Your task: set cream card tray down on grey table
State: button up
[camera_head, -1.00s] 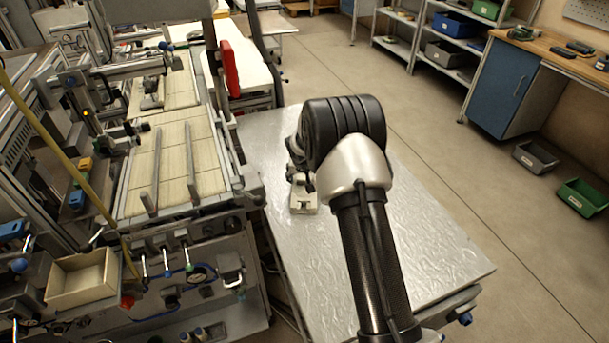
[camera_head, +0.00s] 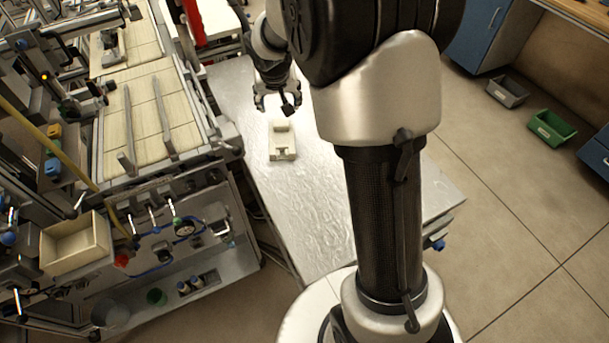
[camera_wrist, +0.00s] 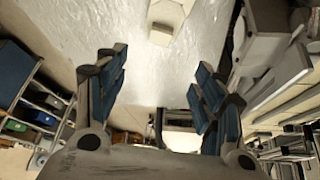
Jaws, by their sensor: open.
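The cream card tray (camera_head: 283,144) rests on the grey table (camera_head: 330,200), near its left edge, with a small raised block at its far end. My gripper (camera_head: 277,108) is open and empty, just beyond the tray and apart from it. In the wrist view my gripper's blue-padded fingers (camera_wrist: 158,85) are spread wide with nothing between them. A pale object that looks like the tray (camera_wrist: 168,18) shows at the top of the wrist view, partly cut off, on the shiny table top (camera_wrist: 125,20).
A machine with a slatted bed (camera_head: 150,100) stands close along the table's left side. A cream open box (camera_head: 75,245) sits at the machine's front left. Grey (camera_head: 507,91) and green (camera_head: 552,128) bins lie on the floor at right. The table's front half is clear.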

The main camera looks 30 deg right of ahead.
jog(key=s+a+r+n, duration=0.1)
jog(key=s+a+r, duration=0.2)
jog(key=s+r, duration=0.55)
jog(key=s+a+r+n+y, duration=0.1)
jog(key=s+a, duration=0.2)
jog(key=s, duration=1)
jog(key=s+a+r+n+y, duration=0.1)
jog(key=s+a+n, duration=0.1)
jog(key=s, duration=1.1)
jog(key=shift+s+a+r+g, duration=0.15)
jog(key=shift+a+r+g, duration=0.15)
jog(key=shift+a, duration=0.45)
jog(key=shift+f, duration=0.1)
